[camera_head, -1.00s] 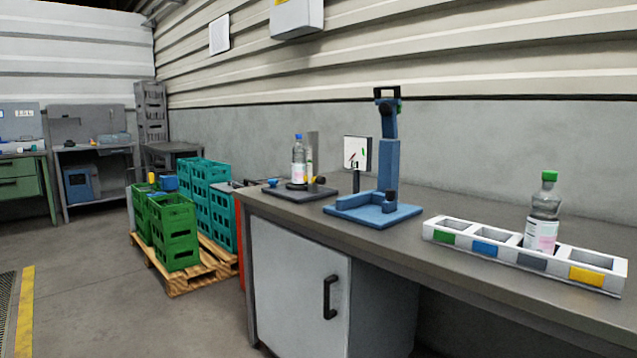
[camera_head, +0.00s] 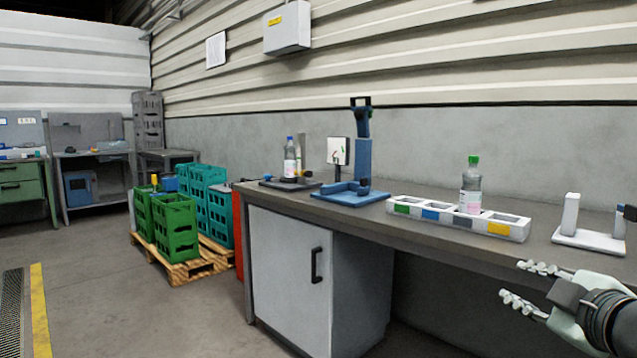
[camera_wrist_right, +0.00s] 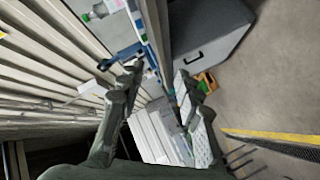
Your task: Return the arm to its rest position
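My right gripper (camera_head: 515,281) shows at the lower right of the head view, in front of the workbench's front edge. Its two fingers are spread apart with nothing between them. In the right wrist view the gripper (camera_wrist_right: 158,75) also shows two separated fingers, empty, with the bench edge and cabinet beyond. Only the hand and wrist of my right arm show in the head view; the rest is outside the picture. My left gripper is in neither view.
The workbench (camera_head: 420,233) carries a white tray (camera_head: 520,232) with a green-capped bottle (camera_head: 471,190), a blue stand (camera_head: 364,160), a blue-capped bottle (camera_head: 290,160) and a white fixture (camera_head: 588,240). Green crates (camera_head: 178,225) stand on a pallet at left. The floor in front is clear.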

